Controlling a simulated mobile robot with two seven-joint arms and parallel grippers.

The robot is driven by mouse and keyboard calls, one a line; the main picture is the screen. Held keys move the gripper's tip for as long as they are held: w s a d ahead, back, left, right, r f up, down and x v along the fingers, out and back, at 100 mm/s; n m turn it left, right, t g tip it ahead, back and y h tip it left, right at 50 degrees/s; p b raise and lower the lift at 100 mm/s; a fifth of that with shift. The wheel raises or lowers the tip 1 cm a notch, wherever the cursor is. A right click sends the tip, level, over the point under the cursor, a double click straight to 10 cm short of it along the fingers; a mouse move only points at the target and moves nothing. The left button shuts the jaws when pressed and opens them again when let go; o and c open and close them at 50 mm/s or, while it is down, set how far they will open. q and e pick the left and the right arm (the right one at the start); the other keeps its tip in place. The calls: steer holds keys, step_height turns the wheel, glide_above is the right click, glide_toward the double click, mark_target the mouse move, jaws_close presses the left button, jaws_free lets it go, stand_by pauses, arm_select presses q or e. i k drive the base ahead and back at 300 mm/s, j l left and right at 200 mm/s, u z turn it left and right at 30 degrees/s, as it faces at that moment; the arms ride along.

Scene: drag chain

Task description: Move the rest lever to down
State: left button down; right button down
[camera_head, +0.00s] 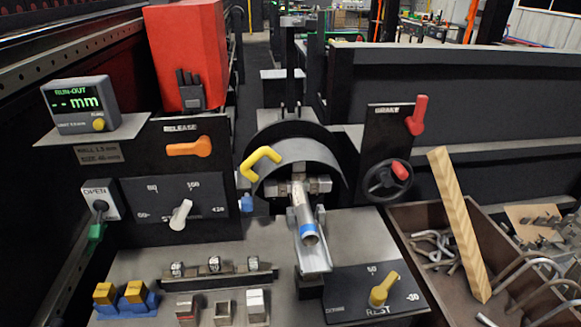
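The rest lever (383,289) is a yellow handle on a dark panel (345,292) at the lower right of the bench. White lettering reading REST is printed below it. The lever's handle slants up and to the right from its round base. Small white marks stand above it and to its right, and one word to its left is too small to read surely. Neither of my grippers shows in this view, and nothing touches the lever.
A metal tube with a blue band (309,230) lies on a cradle left of the panel. A wooden bin (408,219) with bent rods and a wood bar (460,222) stands at right. Orange release (189,149) and red brake (417,116) levers rise behind.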

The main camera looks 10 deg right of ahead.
mark_target(379, 295)
steer(key=z, duration=1.15)
